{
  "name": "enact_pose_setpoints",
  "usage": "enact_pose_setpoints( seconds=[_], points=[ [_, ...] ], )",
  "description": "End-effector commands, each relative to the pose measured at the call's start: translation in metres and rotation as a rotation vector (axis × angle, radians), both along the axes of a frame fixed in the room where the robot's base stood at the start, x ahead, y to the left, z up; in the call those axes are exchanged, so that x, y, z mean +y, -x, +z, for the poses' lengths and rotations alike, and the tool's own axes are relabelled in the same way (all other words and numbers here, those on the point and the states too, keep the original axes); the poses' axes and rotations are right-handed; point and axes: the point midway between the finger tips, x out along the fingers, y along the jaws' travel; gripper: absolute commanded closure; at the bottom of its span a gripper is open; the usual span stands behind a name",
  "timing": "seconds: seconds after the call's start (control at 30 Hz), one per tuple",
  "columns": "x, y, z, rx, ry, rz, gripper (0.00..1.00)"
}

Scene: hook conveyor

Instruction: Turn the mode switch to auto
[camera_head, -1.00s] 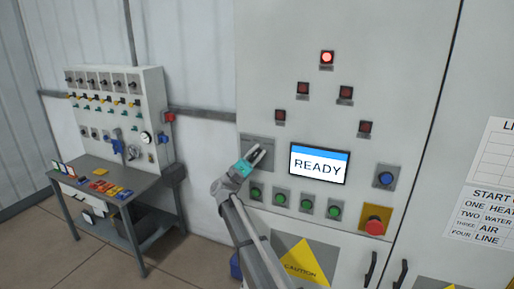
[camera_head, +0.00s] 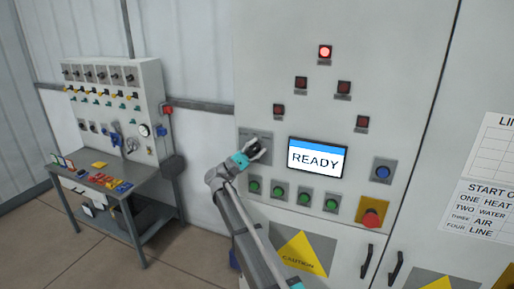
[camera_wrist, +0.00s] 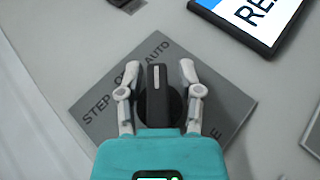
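The mode switch (camera_wrist: 157,95) is a black knob with a white pointer line on a grey label plate (camera_wrist: 85,105). In the wrist view the pointer aims at the printed word AUTO; STEP is printed to the left. My gripper (camera_wrist: 158,78) has its two pale fingers on either side of the knob, with visible gaps, so it is open around it. The lower part of the knob and part of the plate's lettering are hidden by my gripper. In the head view my gripper (camera_head: 254,151) is at the plate (camera_head: 247,134), left of the screen.
A screen (camera_head: 317,159) reading READY is to the right. Green buttons (camera_head: 279,188) sit below it, with a blue button (camera_head: 382,172) and a red emergency button (camera_head: 370,218) further right. Lamps (camera_head: 324,52) are above. A workbench (camera_head: 120,195) stands to the left.

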Motion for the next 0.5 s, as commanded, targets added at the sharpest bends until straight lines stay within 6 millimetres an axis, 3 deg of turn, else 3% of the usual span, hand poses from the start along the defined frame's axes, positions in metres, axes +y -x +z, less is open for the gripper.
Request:
enact_pose_setpoints(
  seconds=[0.5],
  points=[
    [0.0001, -0.0001, 0.0, 0.005, 0.016, 0.0, 0.43]
  ],
)
